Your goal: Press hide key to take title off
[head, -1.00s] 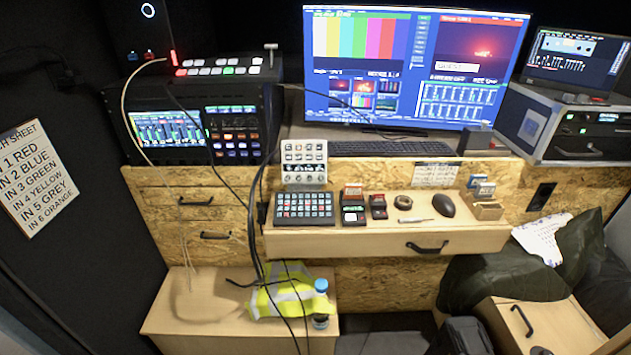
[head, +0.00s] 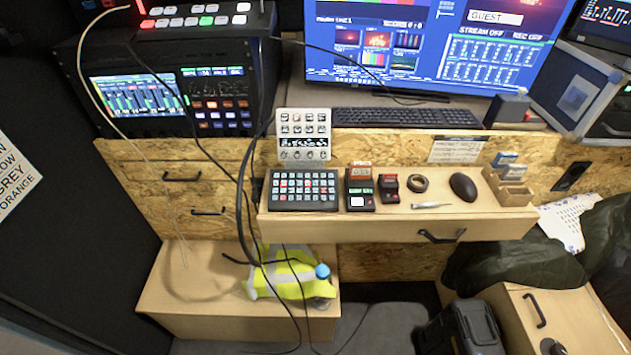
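The monitor (head: 425,50) shows a "GUEST" title box (head: 495,18) near its top right. A dark keypad (head: 303,206) with rows of small lit keys lies on the shelf, below an upright white control panel (head: 304,143). Beside the keypad are a black box (head: 361,190) with a red top, a green label and a pale key, and a smaller black and red box (head: 389,187). The key labels are too small to read, so I cannot tell which one is hide. Neither of my grippers is in view.
A black keyboard (head: 405,117) lies under the monitor. A tape roll (head: 418,183), a mouse (head: 463,187) and a card holder (head: 510,187) sit on the shelf. A video switcher (head: 200,20) stands at upper left. Loose cables (head: 240,190) hang left of the keypad.

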